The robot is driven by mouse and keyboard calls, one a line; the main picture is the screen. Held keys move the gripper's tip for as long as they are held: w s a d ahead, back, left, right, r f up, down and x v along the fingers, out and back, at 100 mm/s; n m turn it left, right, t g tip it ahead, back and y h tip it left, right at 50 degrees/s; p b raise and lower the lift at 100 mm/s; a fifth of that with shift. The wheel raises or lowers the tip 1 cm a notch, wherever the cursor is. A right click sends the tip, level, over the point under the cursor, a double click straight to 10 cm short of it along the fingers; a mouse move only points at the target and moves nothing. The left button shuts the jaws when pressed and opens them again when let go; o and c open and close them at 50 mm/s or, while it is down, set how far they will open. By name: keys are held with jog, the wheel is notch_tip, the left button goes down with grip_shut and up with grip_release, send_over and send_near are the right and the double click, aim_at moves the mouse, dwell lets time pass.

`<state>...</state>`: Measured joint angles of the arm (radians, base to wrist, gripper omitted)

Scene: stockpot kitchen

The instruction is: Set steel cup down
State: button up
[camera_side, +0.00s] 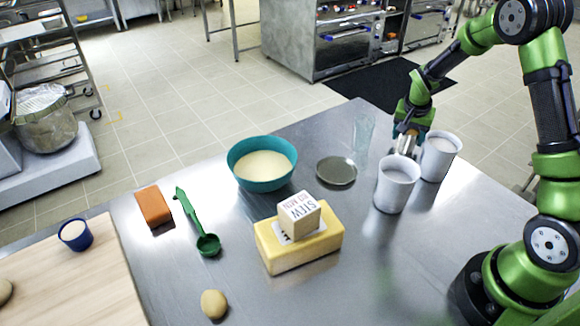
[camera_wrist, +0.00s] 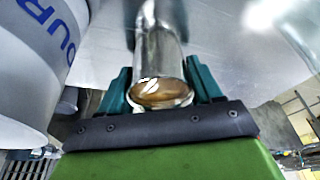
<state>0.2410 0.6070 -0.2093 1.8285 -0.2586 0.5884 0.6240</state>
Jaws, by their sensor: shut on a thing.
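The steel cup (camera_wrist: 160,48) is a shiny metal cylinder in the wrist view, its near end open with a brownish inside. My gripper (camera_wrist: 161,88) has its teal fingers on both sides of the cup and is shut on it. In the side view my gripper (camera_side: 407,136) points down over the far right part of the steel table, behind two white containers. Only a small part of the steel cup (camera_side: 402,148) shows there between the fingers and the containers. Its bottom is hidden, so I cannot tell whether it touches the table.
White containers (camera_side: 397,186) (camera_side: 440,157) stand close to my gripper. A clear glass (camera_side: 363,133) and a dark round dish (camera_side: 336,171) are left of it. A teal bowl (camera_side: 262,185), yellow block (camera_side: 320,246) and green scoop (camera_side: 208,244) lie farther left. The front right table is clear.

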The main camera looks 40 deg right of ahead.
jog(key=o, duration=1.2)
jog(key=shift+f, duration=0.1)
jog(key=v, duration=1.1)
jog(key=shift+r, duration=0.4)
jog(key=s+a+r+n+t+y, duration=0.2)
jog(key=s+a+r+n, duration=0.2)
jog(key=s+a, duration=0.4)
jog(key=s+a+r+n+t+y, duration=0.2)
jog(key=s+a+r, duration=0.5)
jog(key=a, duration=0.7)
jog(key=shift+s+r+n+t+y, duration=0.2)
jog(key=shift+s+n+t+y, duration=0.2)
jog(key=shift+s+n+t, duration=0.55)
jog(key=shift+w+n, duration=0.25)
jog(key=shift+w, duration=0.15)
